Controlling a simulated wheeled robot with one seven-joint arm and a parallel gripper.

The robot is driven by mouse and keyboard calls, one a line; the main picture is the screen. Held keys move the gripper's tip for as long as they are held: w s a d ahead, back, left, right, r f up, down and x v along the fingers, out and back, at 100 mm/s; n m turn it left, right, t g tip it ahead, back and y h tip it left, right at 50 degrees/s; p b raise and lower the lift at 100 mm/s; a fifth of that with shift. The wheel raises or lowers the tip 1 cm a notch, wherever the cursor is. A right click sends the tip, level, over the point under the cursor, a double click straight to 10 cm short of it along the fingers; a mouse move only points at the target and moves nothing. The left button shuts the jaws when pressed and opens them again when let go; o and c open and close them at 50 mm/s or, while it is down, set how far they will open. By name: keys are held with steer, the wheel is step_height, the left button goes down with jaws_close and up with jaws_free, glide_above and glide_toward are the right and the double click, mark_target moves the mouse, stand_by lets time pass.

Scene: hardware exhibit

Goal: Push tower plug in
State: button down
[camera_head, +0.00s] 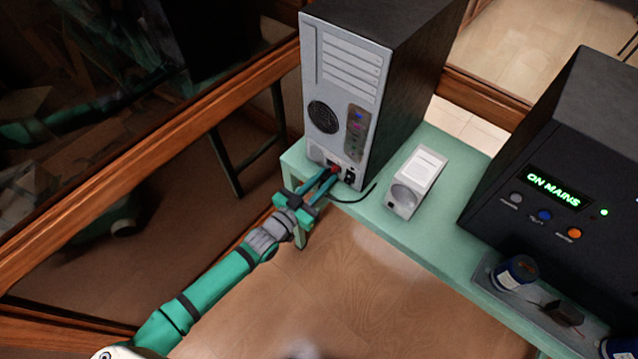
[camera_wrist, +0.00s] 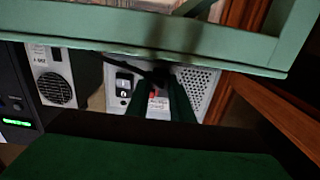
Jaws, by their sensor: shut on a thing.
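The computer tower (camera_head: 345,75) stands upright at the back of the green bench, its grey rear panel towards me. My gripper (camera_head: 322,184) is at the low part of that panel, its two long fingers shut on the tower plug. The plug is mostly hidden between the fingers; in the wrist view a dark body shows near the fingertips (camera_wrist: 160,88). A black cable (camera_head: 350,198) runs from there to the right over the bench. I cannot tell how deep the plug sits. The tower's rear panel (camera_wrist: 198,88) and a black-and-white switch (camera_wrist: 123,83) also show in the wrist view.
A white box with a round grille (camera_head: 415,180) stands right of the tower. A dark unit reading "ON MAINS" (camera_head: 558,187) stands farther right, before it a tray with cylindrical cells (camera_head: 514,273). Wooden-framed glass (camera_head: 215,110) runs close along the left.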

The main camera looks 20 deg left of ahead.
steer(key=shift+w, duration=0.1)
steer(key=c, duration=1.6)
jaws_free()
steer(key=shift+o, duration=0.2)
steer(key=v, duration=1)
steer(key=shift+s, duration=0.4)
steer(key=shift+a, duration=0.15)
steer(key=s+d+f+n+g+y, duration=0.1)
steer(key=s+d+f+y, duration=0.15)
steer(key=s, duration=0.75)
steer(key=s+d+f+g+y, duration=0.15)
steer(key=s+d, duration=0.25)
steer(key=s, duration=0.7)
steer(key=s+d+r+n+y, duration=0.1)
steer(key=s+d+r, duration=0.2)
steer(key=d, duration=0.3)
steer(key=s+d+r+n+y, duration=0.1)
steer(key=s+d+r+n, duration=0.1)
steer(key=d+r, duration=0.2)
steer(key=d+t, duration=0.1)
steer(key=d, duration=0.2)
steer(key=shift+s+d, duration=0.15)
steer(key=shift+s, duration=0.2)
